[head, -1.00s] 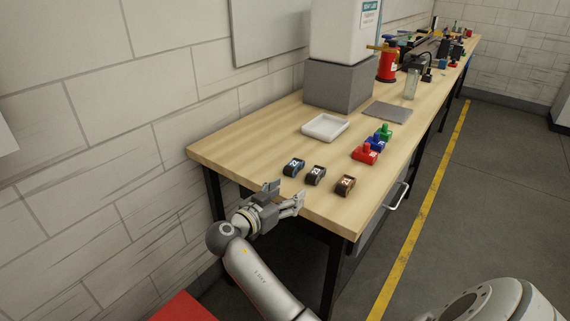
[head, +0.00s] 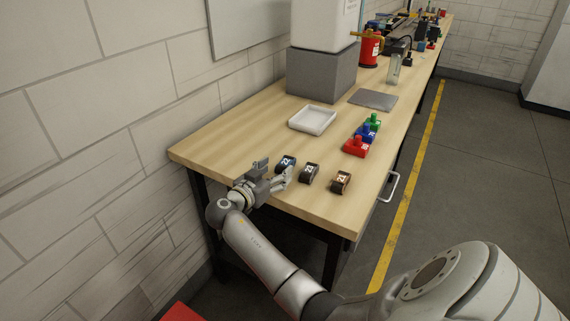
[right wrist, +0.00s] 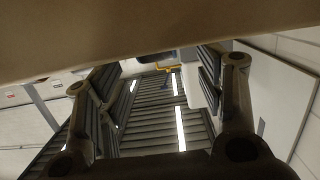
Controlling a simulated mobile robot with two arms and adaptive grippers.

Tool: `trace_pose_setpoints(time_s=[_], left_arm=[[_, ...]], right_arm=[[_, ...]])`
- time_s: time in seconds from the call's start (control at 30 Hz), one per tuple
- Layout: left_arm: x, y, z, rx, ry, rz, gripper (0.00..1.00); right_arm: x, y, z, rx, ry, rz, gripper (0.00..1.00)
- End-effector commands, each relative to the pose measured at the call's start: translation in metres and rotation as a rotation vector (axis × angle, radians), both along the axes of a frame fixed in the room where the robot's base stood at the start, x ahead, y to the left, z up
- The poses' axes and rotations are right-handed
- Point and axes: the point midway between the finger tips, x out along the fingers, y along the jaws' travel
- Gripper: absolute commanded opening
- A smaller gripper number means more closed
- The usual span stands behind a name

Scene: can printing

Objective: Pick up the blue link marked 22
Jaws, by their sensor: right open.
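The blue link (head: 286,162) is the leftmost of three small dark links in a row near the table's near edge. It bears a pale number too small to read surely. A black link (head: 309,172) and a brown link (head: 341,182) lie to its right. My right gripper (head: 273,171) is open and empty at the near edge, just short of the blue link, with a finger to either side in the picture. Contact cannot be told. The right wrist view shows the two spread fingers (right wrist: 160,110) and no link. My left gripper is out of view.
The wooden table (head: 215,140) runs away to the back right. A white tray (head: 293,127) lies behind the links, with red (head: 356,147), blue (head: 363,132) and green (head: 373,121) stamp-like pieces to its right. A grey block (head: 322,75) stands behind. The table's left corner is bare.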

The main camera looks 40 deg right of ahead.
Motion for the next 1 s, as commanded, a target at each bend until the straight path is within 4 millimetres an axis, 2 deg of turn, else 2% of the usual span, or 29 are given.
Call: trace_pose_setpoints(time_s=[0.13,0.3,0.57,1.0], left_arm=[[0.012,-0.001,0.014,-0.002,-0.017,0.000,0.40],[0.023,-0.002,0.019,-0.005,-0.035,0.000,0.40],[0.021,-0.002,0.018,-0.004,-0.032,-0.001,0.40],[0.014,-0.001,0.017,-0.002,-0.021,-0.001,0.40]], right_arm=[[0.007,-0.021,0.002,-0.004,0.001,-0.003,0.62],[0.012,-0.039,-0.004,-0.003,0.001,-0.001,0.62],[0.013,-0.042,-0.006,-0.001,-0.001,-0.001,0.62],[0.013,-0.041,-0.006,-0.001,0.000,-0.001,0.09]])
